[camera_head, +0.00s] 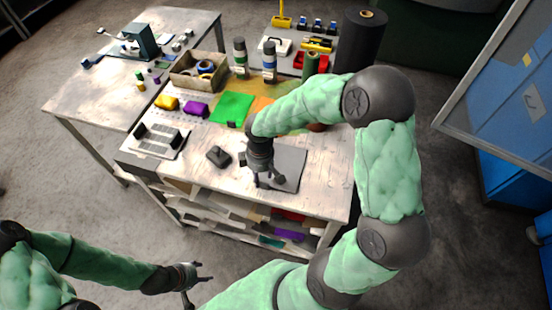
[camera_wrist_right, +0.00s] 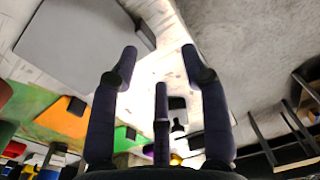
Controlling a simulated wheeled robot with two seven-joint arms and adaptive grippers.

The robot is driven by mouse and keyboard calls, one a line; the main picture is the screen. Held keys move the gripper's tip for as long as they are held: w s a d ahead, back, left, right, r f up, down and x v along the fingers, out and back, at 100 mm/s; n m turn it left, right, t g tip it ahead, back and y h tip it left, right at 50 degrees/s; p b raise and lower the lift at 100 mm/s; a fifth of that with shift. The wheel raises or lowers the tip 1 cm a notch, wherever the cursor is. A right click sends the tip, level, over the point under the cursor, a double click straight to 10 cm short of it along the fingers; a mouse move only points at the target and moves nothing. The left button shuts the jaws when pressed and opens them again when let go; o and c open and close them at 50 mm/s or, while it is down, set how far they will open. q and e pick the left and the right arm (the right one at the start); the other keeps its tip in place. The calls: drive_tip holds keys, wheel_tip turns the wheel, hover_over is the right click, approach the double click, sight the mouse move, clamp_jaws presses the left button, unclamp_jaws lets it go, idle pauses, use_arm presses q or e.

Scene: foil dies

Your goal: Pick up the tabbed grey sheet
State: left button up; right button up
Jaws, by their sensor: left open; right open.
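A flat grey sheet (camera_head: 291,160) lies on the worktable's near right part. It also shows large at the upper left of the right wrist view (camera_wrist_right: 80,38). My right gripper (camera_head: 264,181) points down over the sheet's left part in the head view. Its fingers are spread and empty in the right wrist view (camera_wrist_right: 160,62), with the sheet off to their left. I cannot tell its exact height above the table. My left gripper (camera_head: 198,278) is open and empty, low in front of the table, away from the sheet.
A dark block (camera_head: 218,156) and a slotted rack (camera_head: 160,140) stand left of the sheet. A green sheet (camera_head: 231,108), an orange sheet (camera_head: 262,104), purple (camera_head: 196,109) and yellow (camera_head: 166,102) pieces and a box (camera_head: 185,80) lie behind. Bare tabletop surrounds the sheet's near side.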

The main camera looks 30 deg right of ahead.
drive_tip(key=shift+w+d+r+h, duration=0.15)
drive_tip(key=shift+w+d+r, duration=0.1)
drive_tip(key=shift+d+r, duration=0.15)
drive_tip(key=shift+w+d+r+h, duration=0.15)
drive_tip(key=shift+w+d+r, duration=0.1)
drive_tip(key=shift+r, duration=0.25)
drive_tip(key=shift+n, duration=0.3)
drive_tip(key=f+b, duration=0.1)
drive_tip(key=f, duration=0.4)
drive_tip(key=f+b, duration=0.1)
drive_tip(key=f, duration=0.4)
drive_tip(key=shift+d+f, duration=0.2)
drive_tip(key=shift+f, duration=0.1)
use_arm(q)
drive_tip(key=shift+w+f, duration=0.2)
drive_tip(key=shift+f, duration=0.35)
drive_tip(key=shift+w+f, duration=0.2)
drive_tip(key=shift+f, duration=0.35)
use_arm(e)
clamp_jaws()
